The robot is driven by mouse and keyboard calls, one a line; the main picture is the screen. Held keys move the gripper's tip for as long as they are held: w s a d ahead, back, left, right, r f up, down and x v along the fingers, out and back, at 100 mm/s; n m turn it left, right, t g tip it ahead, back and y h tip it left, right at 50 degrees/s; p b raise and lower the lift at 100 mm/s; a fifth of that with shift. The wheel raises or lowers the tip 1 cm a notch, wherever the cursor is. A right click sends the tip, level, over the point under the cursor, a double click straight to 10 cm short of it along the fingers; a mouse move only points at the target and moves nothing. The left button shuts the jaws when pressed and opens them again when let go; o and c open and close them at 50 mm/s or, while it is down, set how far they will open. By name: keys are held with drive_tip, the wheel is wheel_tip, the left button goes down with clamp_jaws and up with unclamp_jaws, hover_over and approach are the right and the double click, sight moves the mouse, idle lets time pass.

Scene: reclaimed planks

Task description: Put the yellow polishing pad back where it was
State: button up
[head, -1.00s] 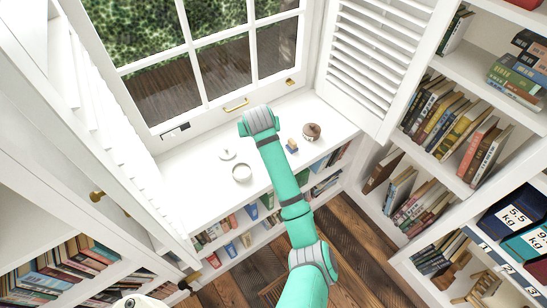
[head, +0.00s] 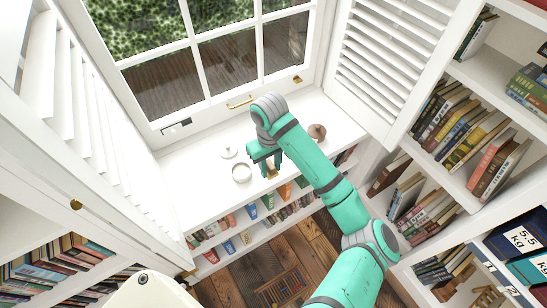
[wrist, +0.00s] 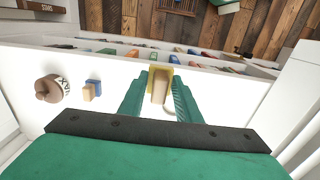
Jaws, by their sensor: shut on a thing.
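The yellow polishing pad (wrist: 166,72), with a beige block-like part, is between the fingertips of my gripper (wrist: 160,92) in the wrist view. My gripper is shut on it. In the head view my gripper (head: 265,163) points down over the front part of the white window ledge (head: 205,192), and the beige part of the pad (head: 271,173) shows just below the fingers. I cannot tell whether the pad touches the ledge.
Bookshelves (head: 462,135) flank the right.

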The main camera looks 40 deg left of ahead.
drive_tip(key=w+a+f, duration=0.2)
drive_tip(key=w+f, duration=0.1)
drive_tip(key=w+a+f, duration=0.2)
drive_tip(key=w, duration=0.2)
drive_tip(key=w+a+f, duration=0.2)
drive_tip(key=w+f, duration=0.1)
drive_tip(key=shift+w+a+f, duration=0.25)
drive_tip(key=shift+a+f, duration=0.05)
drive_tip(key=shift+f, duration=0.05)
drive_tip(key=shift+w+a+f, duration=0.1)
drive_tip(key=shift+a+f, duration=0.2)
drive_tip(key=shift+w+f, duration=0.15)
drive_tip(key=shift+f, duration=1.55)
drive_tip(key=o, duration=0.9)
wheel_tip(320, 180, up, 12)
drive_tip(key=shift+r, duration=0.1)
